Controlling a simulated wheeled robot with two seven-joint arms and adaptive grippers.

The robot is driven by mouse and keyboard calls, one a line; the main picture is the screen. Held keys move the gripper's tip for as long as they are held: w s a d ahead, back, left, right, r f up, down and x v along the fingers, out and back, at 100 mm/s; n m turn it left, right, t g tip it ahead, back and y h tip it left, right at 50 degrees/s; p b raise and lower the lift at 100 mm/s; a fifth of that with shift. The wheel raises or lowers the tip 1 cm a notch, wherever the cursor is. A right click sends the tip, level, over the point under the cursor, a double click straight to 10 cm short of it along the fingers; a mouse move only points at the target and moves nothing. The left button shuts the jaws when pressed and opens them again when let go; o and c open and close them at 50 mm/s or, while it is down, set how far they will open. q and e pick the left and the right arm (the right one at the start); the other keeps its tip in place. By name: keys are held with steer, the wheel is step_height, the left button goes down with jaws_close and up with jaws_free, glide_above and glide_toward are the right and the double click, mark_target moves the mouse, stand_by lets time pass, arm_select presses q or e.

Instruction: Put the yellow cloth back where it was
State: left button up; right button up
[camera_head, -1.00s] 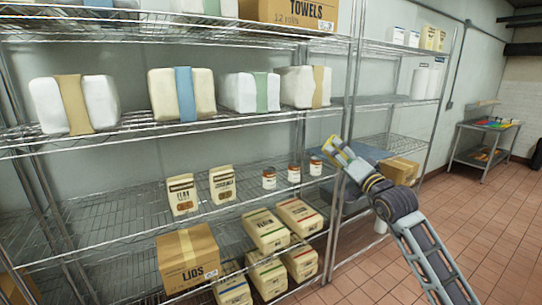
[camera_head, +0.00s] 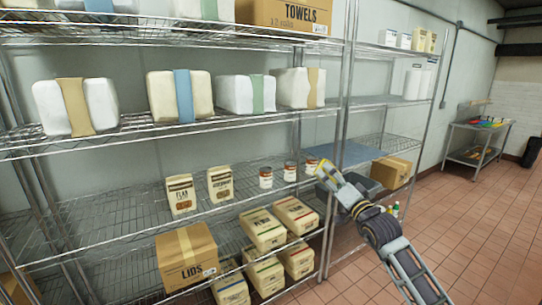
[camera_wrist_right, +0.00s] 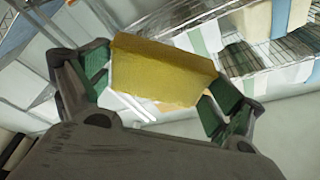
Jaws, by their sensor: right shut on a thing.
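My right gripper (camera_head: 325,171) reaches toward the wire shelving from the lower right in the head view. In the right wrist view, the yellow cloth (camera_wrist_right: 165,72) is a folded block gripped between the two green-padded fingers. In the head view it is small at the gripper's tip, and its outline cannot be told well. The gripper is in front of the shelf post, close to the small jars. My left gripper is not in view.
A dark bin (camera_head: 361,184) and a cardboard box (camera_head: 392,171) sit behind my arm. Small jars (camera_head: 290,171) and bags (camera_head: 221,184) stand on the shelf left of it. A steel table (camera_head: 476,142) with coloured items stands far right. The tiled floor (camera_head: 470,225) is open.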

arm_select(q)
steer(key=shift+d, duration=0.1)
arm_select(e)
steer(key=shift+s+f, duration=0.1)
steer(key=shift+f, duration=0.2)
steer(key=s+a+f+h, duration=0.1)
steer(key=s+f, duration=0.3)
steer(key=f, duration=0.5)
steer(key=s+a+f, duration=0.1)
steer(key=s+f, duration=0.4)
steer(key=f, duration=0.4)
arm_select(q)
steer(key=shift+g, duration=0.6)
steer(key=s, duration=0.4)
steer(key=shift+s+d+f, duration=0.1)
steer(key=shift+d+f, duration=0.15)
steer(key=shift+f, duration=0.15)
arm_select(e)
steer(key=s+d+f+m+h, duration=0.2)
steer(key=s+f+h, duration=0.1)
steer(key=s+f, duration=0.4)
steer(key=s+d+f+m+t+h, duration=0.1)
steer(key=s+d+f+m+h, duration=0.1)
steer(key=s+f, duration=0.5)
steer(key=shift+d+f+h, duration=0.15)
steer(key=shift+f+h, duration=0.05)
steer(key=shift+h, duration=0.3)
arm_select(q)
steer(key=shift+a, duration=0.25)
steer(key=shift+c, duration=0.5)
